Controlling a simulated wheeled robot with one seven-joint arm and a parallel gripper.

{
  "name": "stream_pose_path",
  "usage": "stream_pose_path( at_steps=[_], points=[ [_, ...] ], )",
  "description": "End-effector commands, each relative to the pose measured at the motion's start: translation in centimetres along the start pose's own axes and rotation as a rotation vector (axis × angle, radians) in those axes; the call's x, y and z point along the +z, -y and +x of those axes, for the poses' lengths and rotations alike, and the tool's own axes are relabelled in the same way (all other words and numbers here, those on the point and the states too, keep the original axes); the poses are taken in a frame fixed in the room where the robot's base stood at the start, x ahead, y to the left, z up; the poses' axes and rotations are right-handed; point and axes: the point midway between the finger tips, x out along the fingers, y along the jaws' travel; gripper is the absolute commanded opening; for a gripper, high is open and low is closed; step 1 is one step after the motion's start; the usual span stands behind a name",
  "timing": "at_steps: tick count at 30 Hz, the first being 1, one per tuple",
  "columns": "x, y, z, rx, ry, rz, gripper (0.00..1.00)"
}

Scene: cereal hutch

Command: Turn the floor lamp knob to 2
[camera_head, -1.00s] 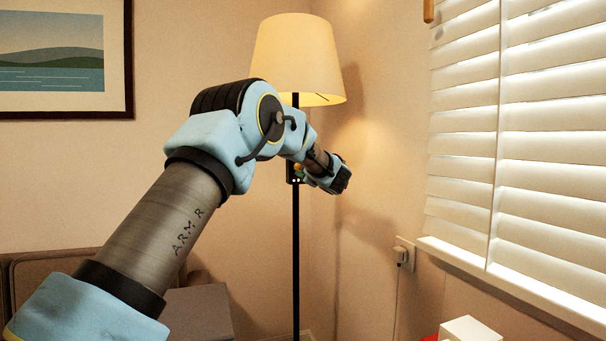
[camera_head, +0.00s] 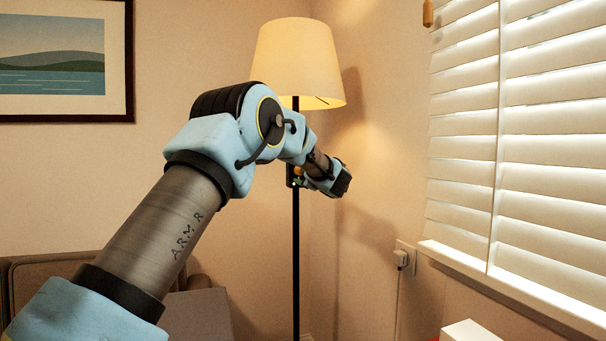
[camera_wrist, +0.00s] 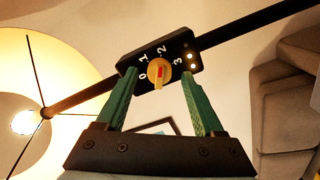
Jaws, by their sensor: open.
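The floor lamp has a cream shade (camera_head: 295,62) that glows, and a thin black pole (camera_head: 296,265). In the wrist view, its black control box (camera_wrist: 177,47) is marked 0, 1, 2 and 3 around a yellow knob (camera_wrist: 159,71) with a red pointer mark. Two small lights shine beside the 3. My gripper (camera_wrist: 158,74) is open, its green fingers on either side of the knob, with gaps visible. In the head view my arm partly hides the box (camera_head: 291,176).
Window blinds (camera_head: 548,150) and a wall outlet with a plug (camera_head: 401,257) are on the right. A white box (camera_head: 470,332) is at the lower right. A brown sofa (camera_head: 40,280) stands at the lower left, below a framed picture (camera_head: 55,55).

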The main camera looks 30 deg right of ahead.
Motion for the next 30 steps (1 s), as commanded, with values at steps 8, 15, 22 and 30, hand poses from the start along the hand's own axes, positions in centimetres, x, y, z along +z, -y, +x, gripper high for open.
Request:
stream_pose_path(
  at_steps=[8,15,22,30],
  points=[
    [0.2,0.1,-4.4,0.002,0.003,-0.001,0.7],
    [0.1,0.1,-8.7,0.002,0.001,-0.001,0.7],
    [0.1,0.0,-10.6,0.0,0.001,-0.001,0.7],
    [0.0,0.0,-10.7,0.0,0.001,-0.001,0.7]
  ],
)
